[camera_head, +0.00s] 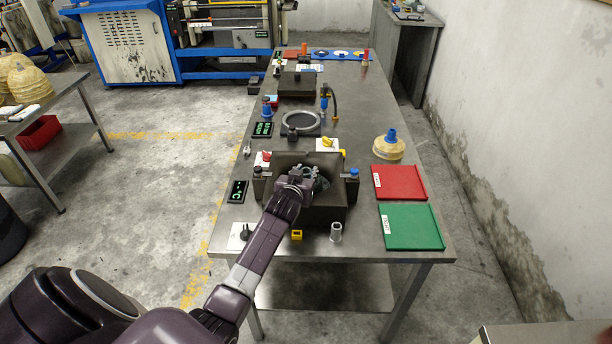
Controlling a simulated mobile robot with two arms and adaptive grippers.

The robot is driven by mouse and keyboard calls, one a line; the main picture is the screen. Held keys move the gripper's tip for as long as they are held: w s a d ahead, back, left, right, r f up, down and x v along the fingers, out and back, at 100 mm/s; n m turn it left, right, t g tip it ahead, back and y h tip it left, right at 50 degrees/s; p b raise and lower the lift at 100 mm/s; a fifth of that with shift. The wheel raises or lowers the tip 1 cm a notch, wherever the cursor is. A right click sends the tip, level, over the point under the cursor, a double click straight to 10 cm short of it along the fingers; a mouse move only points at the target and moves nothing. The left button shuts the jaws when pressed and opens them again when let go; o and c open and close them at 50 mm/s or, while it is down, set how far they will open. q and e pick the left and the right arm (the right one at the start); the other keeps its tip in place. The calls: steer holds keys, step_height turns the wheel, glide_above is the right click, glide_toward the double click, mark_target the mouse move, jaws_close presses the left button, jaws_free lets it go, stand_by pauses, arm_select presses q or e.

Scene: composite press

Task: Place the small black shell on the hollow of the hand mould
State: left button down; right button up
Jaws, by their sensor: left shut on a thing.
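The hand mould (325,215) is a dark brown block with a hollow in its top, near the front of the steel table. My left gripper (309,173) is over the hollow, with its arm coming from the lower left. It is shut on a small dark thing that looks like the small black shell (321,185). The fingers and wrist hide most of the shell and part of the hollow. I cannot tell whether the shell touches the mould. My right gripper is not in view.
A red tray (399,183) and a green tray (411,227) lie to the right of the mould. A pale, blue-capped vessel (388,148) stands behind them. A grey cylinder (336,232) and a yellow block (296,235) stand in front. A ring fixture (301,123) is behind the mould.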

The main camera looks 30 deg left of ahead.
arm_select(q)
steer(key=shift+f, duration=0.7)
steer(key=shift+f, duration=0.15)
steer(key=c, duration=1.5)
jaws_free()
steer(key=shift+c, duration=0.2)
steer(key=shift+s, duration=0.1)
steer(key=v, duration=1.2)
